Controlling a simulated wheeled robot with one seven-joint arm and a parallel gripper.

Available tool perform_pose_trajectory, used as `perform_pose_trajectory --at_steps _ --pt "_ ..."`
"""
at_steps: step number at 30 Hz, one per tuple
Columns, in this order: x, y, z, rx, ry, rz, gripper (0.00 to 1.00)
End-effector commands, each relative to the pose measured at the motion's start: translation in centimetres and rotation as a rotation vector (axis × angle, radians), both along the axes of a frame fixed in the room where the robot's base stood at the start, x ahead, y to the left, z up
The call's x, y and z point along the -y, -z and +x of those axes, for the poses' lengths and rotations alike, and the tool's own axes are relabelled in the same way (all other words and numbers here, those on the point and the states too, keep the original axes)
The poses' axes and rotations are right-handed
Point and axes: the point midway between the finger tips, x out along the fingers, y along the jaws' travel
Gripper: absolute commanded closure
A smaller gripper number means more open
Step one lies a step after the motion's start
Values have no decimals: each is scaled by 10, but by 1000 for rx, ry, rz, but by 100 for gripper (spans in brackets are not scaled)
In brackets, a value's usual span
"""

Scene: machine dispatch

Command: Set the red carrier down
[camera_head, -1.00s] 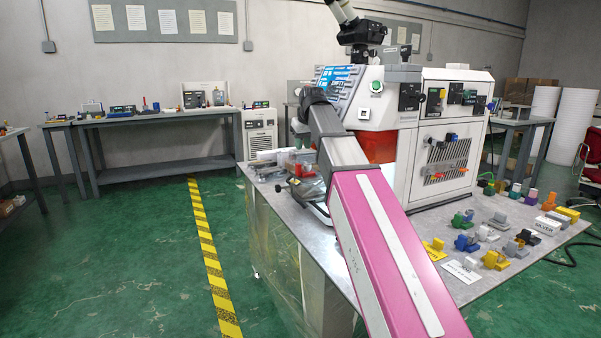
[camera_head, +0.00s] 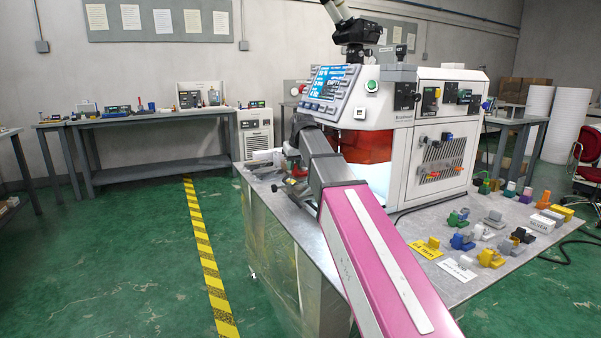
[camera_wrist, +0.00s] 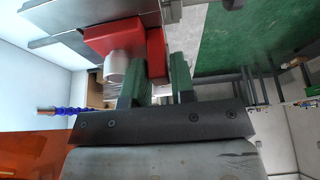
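The red carrier (camera_wrist: 103,38) shows in the wrist view, a red block with a white cylinder (camera_wrist: 115,70) on it. It lies against a grey metal surface (camera_wrist: 65,15) at the top of that view; whether it rests fully on it I cannot tell. My gripper (camera_wrist: 158,78) has two green fingers, one on each side of the carrier's red upright part, and appears shut on it. In the head view my arm reaches over the left end of the bench (camera_head: 285,215). A bit of red shows there beside the wrist; the fingers are mostly hidden.
The white machine (camera_head: 395,185) with a lit screen and orange window stands right beside my arm. Several coloured parts and label cards (camera_head: 460,268) cover the bench's right side. Green floor with a yellow-black strip (camera_head: 205,255) lies open to the left.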

Motion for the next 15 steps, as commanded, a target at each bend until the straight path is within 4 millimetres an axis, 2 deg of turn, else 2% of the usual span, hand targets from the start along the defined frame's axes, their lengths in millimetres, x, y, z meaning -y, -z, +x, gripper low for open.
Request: perform_pose_trajectory --at_steps 4,5,6,7,15 --pt "0 0 0 0 0 0 77" --pt "0 0 0 0 0 0 83" --pt "0 0 0 0 0 0 96" --pt "0 0 0 0 0 0 100" --pt "0 0 0 0 0 0 100"
